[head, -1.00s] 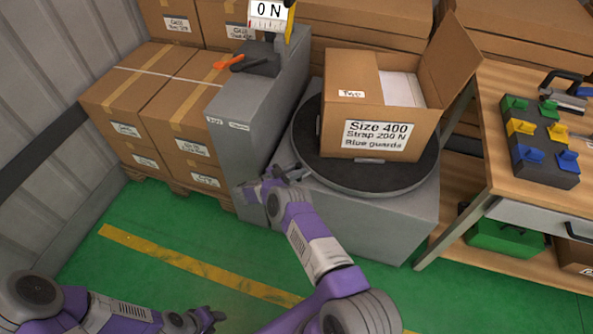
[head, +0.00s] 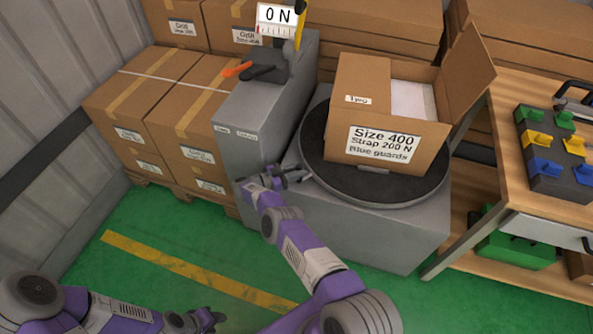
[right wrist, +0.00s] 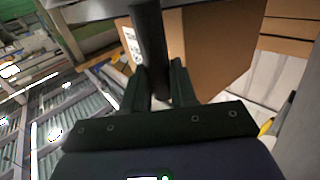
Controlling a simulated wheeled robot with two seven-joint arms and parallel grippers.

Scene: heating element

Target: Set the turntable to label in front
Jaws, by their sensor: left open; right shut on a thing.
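The round dark turntable (head: 432,184) sits on a grey base. An open carton (head: 346,98) stands on it, its flap raised at the right. The large label (head: 384,144), reading "Size 400, Strap 200 N, Blue guards", is on the side facing me, slightly slanted in the picture. My right gripper (head: 292,175) is at the turntable's left rim. In the right wrist view, its fingers (right wrist: 160,85) are closed on a dark bar (right wrist: 149,40), with the carton behind. My left gripper (head: 215,318) is open and low at the bottom, away from the turntable.
A grey cabinet (head: 245,130) with a "0 N" gauge (head: 276,18) and an orange-tipped lever (head: 240,70) stands left of the turntable. Strapped cartons (head: 125,110) on a pallet are further left. A wooden bench (head: 515,150) with coloured clips stands right. Green floor is clear in front.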

